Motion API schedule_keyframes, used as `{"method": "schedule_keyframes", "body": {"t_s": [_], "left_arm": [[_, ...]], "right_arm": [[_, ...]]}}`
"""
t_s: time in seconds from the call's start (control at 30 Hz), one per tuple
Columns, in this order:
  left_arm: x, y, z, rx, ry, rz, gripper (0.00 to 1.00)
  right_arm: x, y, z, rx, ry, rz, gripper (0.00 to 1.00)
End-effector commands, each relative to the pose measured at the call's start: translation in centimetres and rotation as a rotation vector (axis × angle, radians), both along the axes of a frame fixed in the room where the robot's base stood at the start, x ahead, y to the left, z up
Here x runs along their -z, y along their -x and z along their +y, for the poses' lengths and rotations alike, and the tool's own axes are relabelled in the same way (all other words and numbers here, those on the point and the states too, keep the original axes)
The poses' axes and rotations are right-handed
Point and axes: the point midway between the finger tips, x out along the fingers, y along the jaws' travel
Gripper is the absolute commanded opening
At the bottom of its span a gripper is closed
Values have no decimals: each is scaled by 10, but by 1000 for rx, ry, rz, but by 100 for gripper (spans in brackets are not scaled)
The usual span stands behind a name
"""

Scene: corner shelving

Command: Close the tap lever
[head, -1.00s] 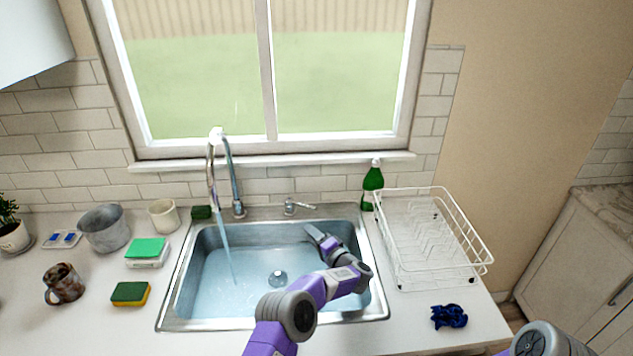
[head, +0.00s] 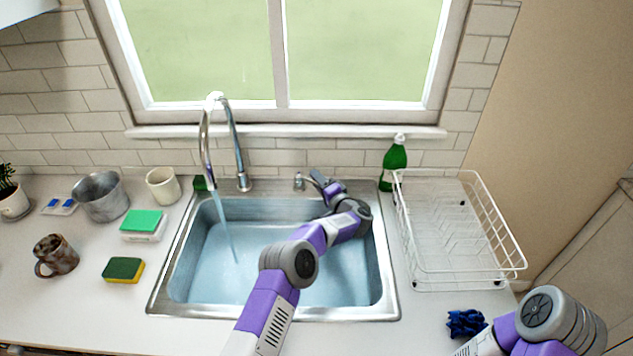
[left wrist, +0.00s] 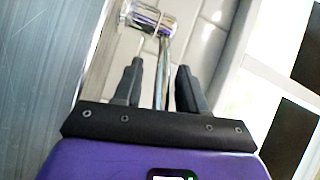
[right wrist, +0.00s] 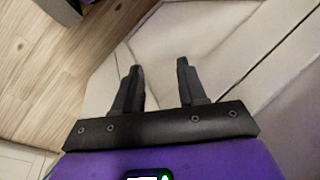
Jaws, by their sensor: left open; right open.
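The chrome tap lever (head: 299,182) stands on the back rim of the sink, right of the curved faucet (head: 238,160). Water runs from the faucet into the sink. My left gripper (head: 322,184) is at the lever's right end. In the left wrist view the lever's thin handle (left wrist: 161,72) runs between the two open fingers of this gripper (left wrist: 160,75), and its round base (left wrist: 148,18) is beyond the fingertips. I cannot tell whether a finger touches the handle. My right gripper (right wrist: 160,68) is open and empty; the head view shows only its arm, at lower right.
A green bottle (head: 394,163) and a white dish rack (head: 455,285) stand right of the sink (head: 165,280). A blue cloth (head: 466,322) lies near the right arm. Sponges (head: 123,270), cups and a pot (head: 100,197) are on the left counter.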

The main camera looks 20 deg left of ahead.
Motion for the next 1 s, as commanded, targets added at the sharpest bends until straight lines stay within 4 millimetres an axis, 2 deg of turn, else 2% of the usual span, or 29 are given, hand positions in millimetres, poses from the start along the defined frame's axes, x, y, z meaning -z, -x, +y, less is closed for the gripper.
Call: {"method": "schedule_keyframes", "body": {"t_s": [0.23,0.5,1.0], "left_arm": [[-1,-1,1,1,0,0,41],[-1,0,1,1,-1,-1,1],[-3,0,1,25,-3,0,0]], "right_arm": [[0,0,0,0,0,0,41],[0,0,0,0,0,0,41],[-5,0,0,0,0,0,41]]}}
